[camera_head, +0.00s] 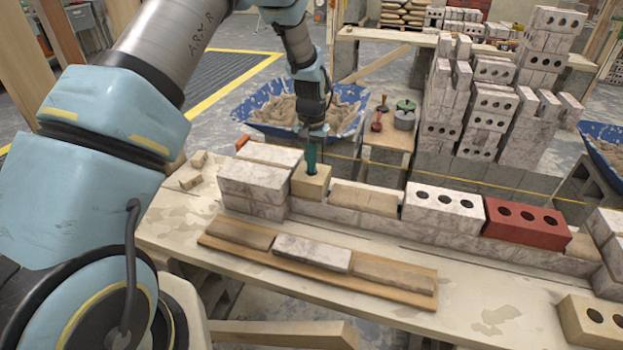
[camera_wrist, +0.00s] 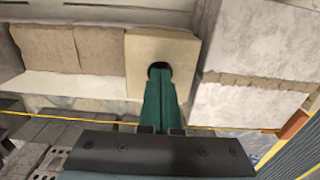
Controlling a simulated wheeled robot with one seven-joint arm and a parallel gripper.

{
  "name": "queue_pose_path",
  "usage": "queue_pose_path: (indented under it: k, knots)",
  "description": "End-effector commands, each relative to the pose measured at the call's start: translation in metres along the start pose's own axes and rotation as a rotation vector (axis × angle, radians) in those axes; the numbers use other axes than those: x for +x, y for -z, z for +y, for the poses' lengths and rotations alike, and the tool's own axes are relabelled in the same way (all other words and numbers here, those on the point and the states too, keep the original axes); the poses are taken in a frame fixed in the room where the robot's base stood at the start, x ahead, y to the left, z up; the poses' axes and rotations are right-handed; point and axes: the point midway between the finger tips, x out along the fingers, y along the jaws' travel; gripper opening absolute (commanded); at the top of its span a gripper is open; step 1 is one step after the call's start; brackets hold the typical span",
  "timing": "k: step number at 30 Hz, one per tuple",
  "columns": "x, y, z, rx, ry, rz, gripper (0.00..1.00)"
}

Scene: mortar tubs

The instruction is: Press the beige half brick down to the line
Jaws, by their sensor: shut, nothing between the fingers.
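The beige half brick (camera_head: 310,183) sits on the low wall, just right of the white brick stack at its left end. My gripper (camera_head: 311,168) is shut, pointing down, with its green fingers at the half brick's top. In the wrist view, the fingers (camera_wrist: 159,82) reach the dark hole in the half brick (camera_wrist: 142,52); whether they touch it is hard to tell. The yellow line (camera_head: 384,161) runs along the far side of the wall and shows in the wrist view too (camera_wrist: 90,121). The half brick's height against the line is not clear.
Loose bricks lie on a board (camera_head: 375,291) in front. A blue mortar tub (camera_head: 257,131) stands behind.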

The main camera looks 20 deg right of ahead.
Motion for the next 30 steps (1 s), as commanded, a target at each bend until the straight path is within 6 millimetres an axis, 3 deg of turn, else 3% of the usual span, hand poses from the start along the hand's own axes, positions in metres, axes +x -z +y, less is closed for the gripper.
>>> queue_pose_path:
  k: [10, 30]
  knots:
    - [-0.003, -0.001, 0.0, 0.0, 0.0, -0.004, 0.0]
    - [-0.051, 0.0, 0.0, 0.0, 0.0, -0.001, 0.0]
